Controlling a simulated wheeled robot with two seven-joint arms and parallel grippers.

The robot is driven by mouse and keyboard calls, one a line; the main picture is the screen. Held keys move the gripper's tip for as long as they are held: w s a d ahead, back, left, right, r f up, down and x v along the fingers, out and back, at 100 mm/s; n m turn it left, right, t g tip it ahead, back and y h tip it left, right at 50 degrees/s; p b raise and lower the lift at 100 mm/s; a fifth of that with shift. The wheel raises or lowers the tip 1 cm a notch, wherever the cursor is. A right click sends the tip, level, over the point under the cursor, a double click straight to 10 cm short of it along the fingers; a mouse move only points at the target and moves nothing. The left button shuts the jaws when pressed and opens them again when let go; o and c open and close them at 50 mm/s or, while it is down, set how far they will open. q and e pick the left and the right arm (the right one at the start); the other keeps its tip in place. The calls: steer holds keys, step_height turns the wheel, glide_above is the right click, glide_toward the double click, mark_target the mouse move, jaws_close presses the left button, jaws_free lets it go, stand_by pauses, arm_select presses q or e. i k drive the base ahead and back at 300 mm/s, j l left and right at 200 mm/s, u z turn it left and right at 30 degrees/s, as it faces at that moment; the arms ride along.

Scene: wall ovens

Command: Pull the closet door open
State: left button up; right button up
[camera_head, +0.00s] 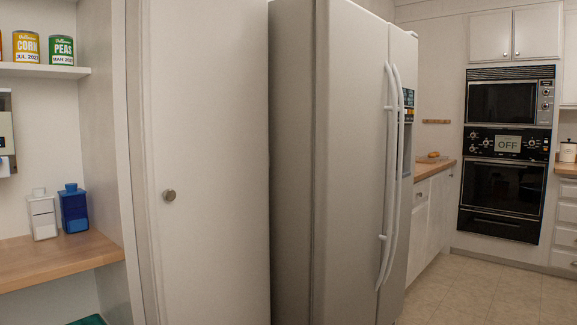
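A tall plain white closet door (208,230) stands left of the middle, with a small round metal knob (169,195) near its left edge. To its left is an open closet bay with shelves. The door's left edge meets the light frame (130,150) beside that bay; I cannot tell whether the door is fully shut. Neither of my grippers is in view.
A white fridge (345,150) with long handles (390,180) stands close to the door's right. Cans of corn (27,46) and peas (61,50) and two bottles (73,208) sit on shelves at left. Wall ovens (505,185) are at far right; the tiled floor (480,288) before them is clear.

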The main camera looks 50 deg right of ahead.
mark_target(204, 63)
steer(key=z, duration=1.45)
